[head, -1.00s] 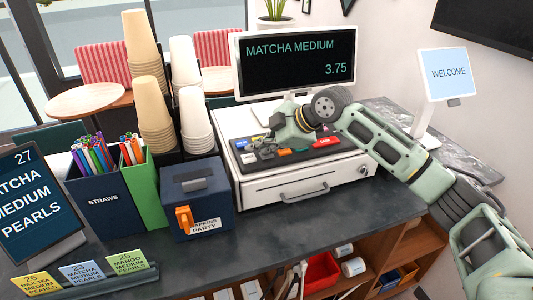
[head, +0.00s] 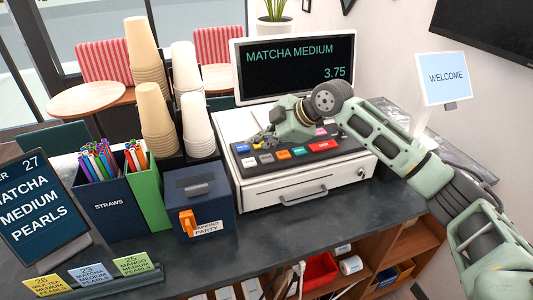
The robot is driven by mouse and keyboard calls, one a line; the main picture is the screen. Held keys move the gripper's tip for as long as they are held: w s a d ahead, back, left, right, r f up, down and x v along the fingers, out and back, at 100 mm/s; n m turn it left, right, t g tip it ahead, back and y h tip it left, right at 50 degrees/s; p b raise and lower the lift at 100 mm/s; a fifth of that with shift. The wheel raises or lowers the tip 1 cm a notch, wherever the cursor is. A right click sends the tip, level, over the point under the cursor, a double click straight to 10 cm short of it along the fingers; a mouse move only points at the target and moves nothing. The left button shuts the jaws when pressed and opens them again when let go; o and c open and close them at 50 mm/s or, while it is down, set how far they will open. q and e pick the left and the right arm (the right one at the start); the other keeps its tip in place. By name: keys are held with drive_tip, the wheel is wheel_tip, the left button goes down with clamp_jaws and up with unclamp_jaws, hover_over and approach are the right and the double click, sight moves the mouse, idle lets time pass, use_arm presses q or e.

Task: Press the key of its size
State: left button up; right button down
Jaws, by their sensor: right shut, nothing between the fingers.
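The key panel (head: 345,151) lies on the white cash register (head: 255,187). Its front row shows a white key (head: 248,161), a grey key (head: 265,158), an orange key (head: 283,154), a green key (head: 298,151) and a wide red key (head: 322,146). A blue key (head: 242,148) is at the left and a pink key (head: 320,132) behind. The register screen (head: 295,75) reads MATCHA MEDIUM 3.75. My right gripper (head: 261,139) is shut and empty over the panel's back left, hiding some keys. The key labels are too small to read. My left gripper is out of view.
An order screen (head: 32,210) at left reads 27, MATCHA MEDIUM PEARLS. A WELCOME screen (head: 444,78) stands at right.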

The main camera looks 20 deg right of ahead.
sight(262, 160)
wheel_tip(262, 160, up, 3)
drive_tip(key=shift+p, duration=1.05)
